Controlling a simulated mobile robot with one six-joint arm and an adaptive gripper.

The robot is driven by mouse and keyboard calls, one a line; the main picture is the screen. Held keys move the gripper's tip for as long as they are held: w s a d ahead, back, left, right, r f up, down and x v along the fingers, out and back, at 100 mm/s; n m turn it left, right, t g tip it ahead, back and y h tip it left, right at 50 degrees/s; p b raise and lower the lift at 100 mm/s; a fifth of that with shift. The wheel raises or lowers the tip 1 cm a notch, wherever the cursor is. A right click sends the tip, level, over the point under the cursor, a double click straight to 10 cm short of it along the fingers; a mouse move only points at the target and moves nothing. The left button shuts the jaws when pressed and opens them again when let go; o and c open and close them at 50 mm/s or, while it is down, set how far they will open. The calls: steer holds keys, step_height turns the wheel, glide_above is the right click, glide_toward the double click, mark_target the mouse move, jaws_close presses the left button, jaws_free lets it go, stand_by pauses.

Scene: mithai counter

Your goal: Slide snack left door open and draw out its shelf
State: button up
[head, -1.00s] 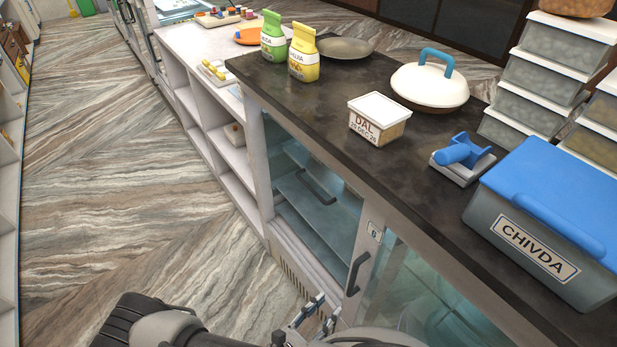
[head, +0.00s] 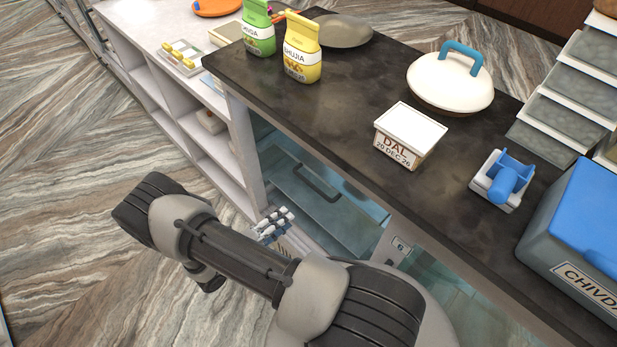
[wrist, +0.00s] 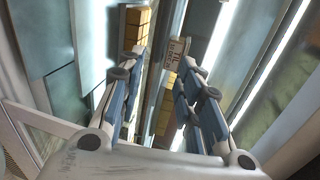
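The snack counter's left bay (head: 330,205) shows in the head view under the dark worktop. A dark bar handle (head: 315,183) crosses a bluish panel there; I cannot tell whether that panel is the shelf front seen through glass or bare. My gripper (head: 272,222) is low at the bay's left front, below and left of the handle, apart from it. In the wrist view its fingers (wrist: 162,75) are spread with nothing held. Beyond them are a box labelled TIL (wrist: 177,55) and stacked tan blocks (wrist: 137,22). How far the left door is open is unclear.
White shelving (head: 180,95) adjoins left. Floor is clear at left.

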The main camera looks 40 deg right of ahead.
steer(key=b, duration=0.2)
glide_toward(320, 191)
steer(key=x, duration=1)
steer(key=shift+d+f, duration=0.1)
steer(key=shift+f, duration=0.3)
steer(key=shift+c, duration=0.5)
jaws_close()
